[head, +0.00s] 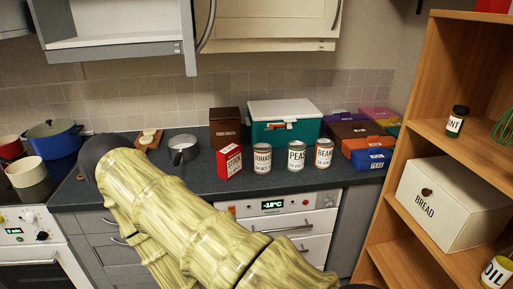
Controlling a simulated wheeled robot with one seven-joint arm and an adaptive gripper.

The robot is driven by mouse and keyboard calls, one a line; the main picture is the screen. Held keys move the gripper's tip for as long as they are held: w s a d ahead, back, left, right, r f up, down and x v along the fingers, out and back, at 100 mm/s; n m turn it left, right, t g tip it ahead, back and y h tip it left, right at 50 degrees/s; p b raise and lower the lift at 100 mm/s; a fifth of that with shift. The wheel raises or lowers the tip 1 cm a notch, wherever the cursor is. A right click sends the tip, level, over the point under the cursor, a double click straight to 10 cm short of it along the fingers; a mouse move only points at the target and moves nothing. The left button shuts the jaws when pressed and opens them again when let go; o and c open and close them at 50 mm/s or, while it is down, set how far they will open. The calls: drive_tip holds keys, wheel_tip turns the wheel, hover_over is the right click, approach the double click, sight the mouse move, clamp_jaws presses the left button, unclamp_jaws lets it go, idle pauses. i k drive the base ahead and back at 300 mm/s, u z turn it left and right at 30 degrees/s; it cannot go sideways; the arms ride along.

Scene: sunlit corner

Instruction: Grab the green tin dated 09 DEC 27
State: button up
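Three tins with pale labels stand upright in a row on the dark counter (340,184). They are a tin marked TOMATO (262,158), a tin marked PEAS (296,155) and a tin marked BEANS (324,154). Small date lines show on the labels, but I cannot read them surely, and I cannot tell 09 DEC 27 on any tin. The labels cover most of the tins, so their body colours are hard to tell. My arm crosses the lower left foreground. My gripper is not in view.
A red box (229,162) stands just left of the tins. A green crate (285,127) with a white lid is behind them, and coloured boxes (366,155) are to the right. A wooden shelf (406,110) stands at right. The counter in front of the tins is clear.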

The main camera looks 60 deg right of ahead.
sight(296, 149)
drive_tip(key=u, duration=0.05)
drive_tip(key=i, duration=0.95)
drive_tip(key=z, duration=1.5)
